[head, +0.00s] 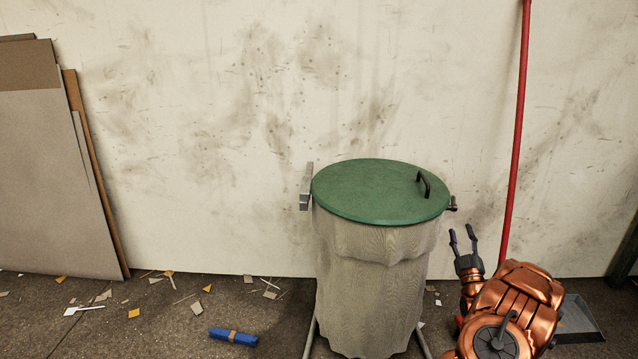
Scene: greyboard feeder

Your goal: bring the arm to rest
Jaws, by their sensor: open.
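My gripper (463,242) is at the lower right in the head view, at the end of my copper-coloured arm. Its two dark fingers point up and stand apart, with nothing between them. The arm is bent and shows in front of the floor and wall. The gripper appears just right of a grey bag-like bin (368,270) with a green lid (370,190). The lid lies over the bin's top and has a dark handle on its right side. I cannot tell the exact gap between gripper and bin.
Large grey and brown boards (50,185) lean on the stained wall (220,120) at the left. A blue bundle (233,337) and several scraps lie on the floor. A red pole (517,120) stands behind my arm, near a grey dustpan-like tray (580,316). Floor left of the bin is mostly open.

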